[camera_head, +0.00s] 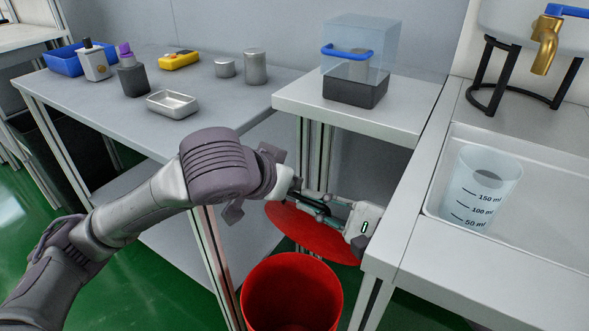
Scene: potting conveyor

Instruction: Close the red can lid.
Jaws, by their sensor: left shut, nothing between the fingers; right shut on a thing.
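The red can (292,295) stands low at the bottom centre, with its mouth open and its lower part cut off by the frame. Its red lid (312,237) is a round disc, tilted up behind the can and apart from most of the rim. My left arm comes in from the left. My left gripper (335,212) is shut with nothing held, in front of the lid's upper part in the picture. It hides part of the lid, and I cannot tell whether they touch. My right gripper is not in view.
The white counter edge (395,210) and its posts are close to the lid's right. A sink tray (445,190) holds a measuring cup (478,190) at right. A clear-topped box (356,88) stands on the middle table. The left table (215,110) carries bottles and small containers.

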